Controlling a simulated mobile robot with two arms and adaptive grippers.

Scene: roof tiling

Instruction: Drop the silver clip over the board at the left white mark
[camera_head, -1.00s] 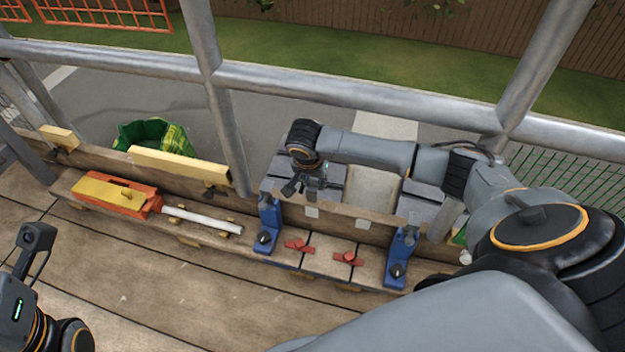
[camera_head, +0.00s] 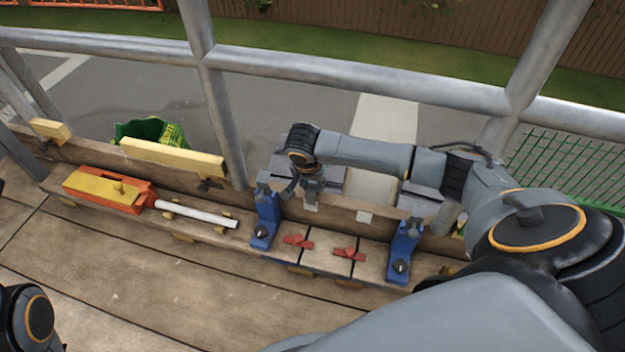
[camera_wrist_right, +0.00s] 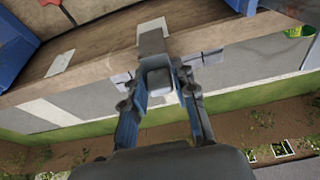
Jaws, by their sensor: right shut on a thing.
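My right gripper (camera_head: 304,193) is at the board's top edge beside the left blue clamp. In the right wrist view, its fingers (camera_wrist_right: 158,80) are shut on the silver clip (camera_wrist_right: 152,43). The clip reaches over the board's edge in line with the left white mark (camera_wrist_right: 152,24), partly covering it. I cannot tell whether the clip touches the board (camera_head: 335,211). The right white mark (camera_head: 364,216) is uncovered; it also shows in the wrist view (camera_wrist_right: 60,62). Only a joint of my left arm shows at the lower left; its gripper is out of frame.
Blue clamps (camera_head: 265,217) (camera_head: 404,251) stand either side of the marks, with red pieces (camera_head: 297,241) (camera_head: 348,253) between. An orange-yellow tool (camera_head: 108,189) and a white tube (camera_head: 196,213) lie left. Scaffold rails cross behind. The front planks are clear.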

